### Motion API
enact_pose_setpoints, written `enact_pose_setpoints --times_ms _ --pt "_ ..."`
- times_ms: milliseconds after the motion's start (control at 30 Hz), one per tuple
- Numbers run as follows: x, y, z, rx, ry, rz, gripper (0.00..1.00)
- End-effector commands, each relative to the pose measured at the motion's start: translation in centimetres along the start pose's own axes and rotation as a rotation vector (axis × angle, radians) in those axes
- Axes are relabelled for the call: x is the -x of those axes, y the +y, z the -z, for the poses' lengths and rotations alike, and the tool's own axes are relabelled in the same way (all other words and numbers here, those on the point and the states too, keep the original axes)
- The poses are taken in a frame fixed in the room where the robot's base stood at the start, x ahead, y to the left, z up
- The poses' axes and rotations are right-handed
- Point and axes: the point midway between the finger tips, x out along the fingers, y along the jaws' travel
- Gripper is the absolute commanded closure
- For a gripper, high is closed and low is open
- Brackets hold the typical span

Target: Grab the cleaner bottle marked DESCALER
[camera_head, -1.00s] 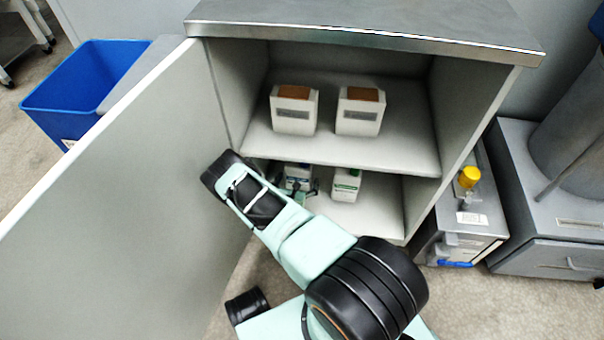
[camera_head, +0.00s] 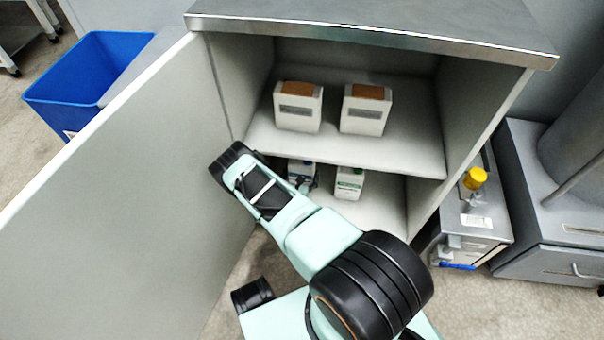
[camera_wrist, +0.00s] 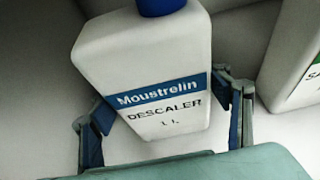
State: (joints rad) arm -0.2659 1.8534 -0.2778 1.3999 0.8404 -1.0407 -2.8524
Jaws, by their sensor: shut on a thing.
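The bottle marked DESCALER (camera_wrist: 145,70) is white with a blue cap and a blue "Moustrelin" band. It fills the middle of the wrist view. In the head view the bottle (camera_head: 302,168) shows small on the cabinet's lower level, partly hidden by my arm. My gripper (camera_wrist: 165,125) is shut on the bottle, with one finger at each side of its lower part. In the head view my gripper is mostly hidden behind my arm, at the lower opening.
A second white bottle with a green label (camera_head: 349,184) stands just right of the descaler. Two white boxes with brown tops (camera_head: 298,106) sit on the shelf (camera_head: 400,150) above. The open cabinet door (camera_head: 120,190) stands at the left.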

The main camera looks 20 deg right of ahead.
Motion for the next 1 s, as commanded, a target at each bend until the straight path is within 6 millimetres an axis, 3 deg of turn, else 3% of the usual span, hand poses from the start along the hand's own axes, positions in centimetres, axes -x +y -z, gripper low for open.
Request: enact_pose_setpoints --times_ms 33,400,667,1000 --pt "0.0 0.0 0.0 0.0 0.0 0.0 0.48" --pt "-0.1 0.1 -0.4 -0.001 -0.007 -0.002 0.88" --pt "0.0 0.1 -0.7 -0.001 -0.007 -0.002 0.88" --pt "2.2 0.2 -5.8 0.0 -0.008 -0.004 0.88"
